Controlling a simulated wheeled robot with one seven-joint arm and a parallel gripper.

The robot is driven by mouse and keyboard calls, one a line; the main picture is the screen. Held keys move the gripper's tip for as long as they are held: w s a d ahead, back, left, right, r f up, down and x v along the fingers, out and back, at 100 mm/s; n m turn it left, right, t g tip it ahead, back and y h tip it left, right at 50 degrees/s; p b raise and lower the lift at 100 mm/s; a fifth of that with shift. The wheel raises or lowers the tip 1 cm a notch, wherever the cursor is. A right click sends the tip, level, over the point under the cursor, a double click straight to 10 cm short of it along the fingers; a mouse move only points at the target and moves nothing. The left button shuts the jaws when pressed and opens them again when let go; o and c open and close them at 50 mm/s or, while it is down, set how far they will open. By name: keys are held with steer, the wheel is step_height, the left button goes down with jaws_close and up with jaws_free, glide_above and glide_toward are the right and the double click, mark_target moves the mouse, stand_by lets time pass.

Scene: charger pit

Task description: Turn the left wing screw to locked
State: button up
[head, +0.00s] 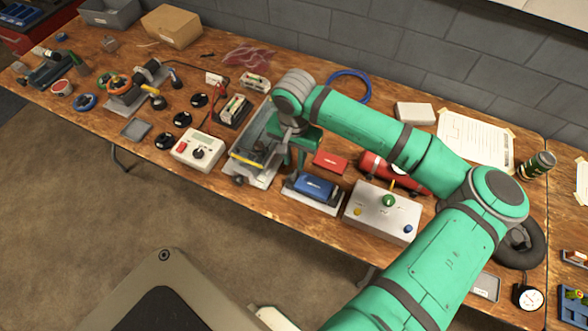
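My gripper (295,158) points down over the right side of a long grey fixture (262,180) near the middle of the bench. The fixture has a raised grey frame with a yellow strip, and a small dark knob (239,181) at its front end. I cannot make out a wing screw for certain; my gripper and wrist cover part of the fixture. The fingers are small and partly hidden, so their opening and any contact with the fixture are unclear.
Left is a white meter box (198,150). A block wall (420,50) stands behind the crowded wooden bench (190,195).

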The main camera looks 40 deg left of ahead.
mark_target(294, 173)
step_height(294, 173, down, 6)
steer(key=shift+f, duration=0.25)
jaws_close()
